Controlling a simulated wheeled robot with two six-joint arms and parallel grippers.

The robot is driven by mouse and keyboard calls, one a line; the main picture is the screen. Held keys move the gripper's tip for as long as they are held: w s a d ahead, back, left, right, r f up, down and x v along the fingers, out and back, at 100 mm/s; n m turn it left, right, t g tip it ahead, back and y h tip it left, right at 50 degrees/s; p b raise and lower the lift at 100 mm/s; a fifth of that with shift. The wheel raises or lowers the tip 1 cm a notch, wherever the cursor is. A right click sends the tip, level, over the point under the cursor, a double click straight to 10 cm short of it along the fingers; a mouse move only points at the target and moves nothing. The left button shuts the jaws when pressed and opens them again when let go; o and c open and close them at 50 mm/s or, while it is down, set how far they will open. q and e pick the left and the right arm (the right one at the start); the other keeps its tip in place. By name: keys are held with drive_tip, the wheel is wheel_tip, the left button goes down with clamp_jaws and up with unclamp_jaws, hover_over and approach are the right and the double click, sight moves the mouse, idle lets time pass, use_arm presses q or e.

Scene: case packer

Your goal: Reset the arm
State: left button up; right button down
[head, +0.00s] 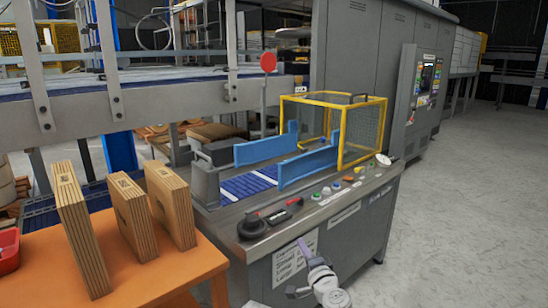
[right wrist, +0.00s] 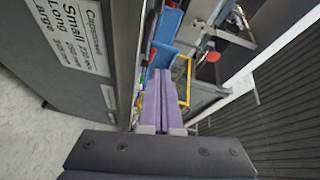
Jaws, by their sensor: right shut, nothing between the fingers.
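My right gripper (head: 304,245) shows at the bottom middle of the head view, with its purple fingers in front of the grey machine's front panel. In the right wrist view the two purple fingers (right wrist: 159,76) lie side by side, shut and empty. It looks apart from the panel, though the exact gap is hard to judge. My left gripper is not in the head view.
Several flat cardboard stacks (head: 172,205) stand on an orange table (head: 35,265) at left. Open floor (head: 460,215) lies right.

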drive_tip(key=s+a+f+n+g+y, duration=0.1)
drive_tip(key=s+a+f+n+g, duration=0.1)
drive_tip(key=s+f+n+g, duration=0.3)
drive_tip(key=s+a+f+n+g+y, duration=0.1)
drive_tip(key=s+f+n+g, duration=0.25)
drive_tip(key=f+n, duration=0.35)
drive_tip(key=s+d+f+n+g+h, duration=0.1)
drive_tip(key=s+d+f+g+h, duration=0.7)
drive_tip(key=s+d, duration=0.35)
drive_tip(key=s+a+f+n, duration=0.1)
drive_tip(key=s+a+n, duration=0.35)
drive_tip(key=a, duration=0.65)
use_arm(q)
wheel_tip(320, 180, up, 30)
drive_tip(key=p, duration=3)
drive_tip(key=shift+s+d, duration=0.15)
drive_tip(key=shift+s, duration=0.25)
use_arm(e)
wheel_tip(320, 180, up, 30)
drive_tip(key=shift+s+d+m+g, duration=0.2)
drive_tip(key=shift+s+m+g, duration=0.15)
drive_tip(key=shift+s, duration=0.1)
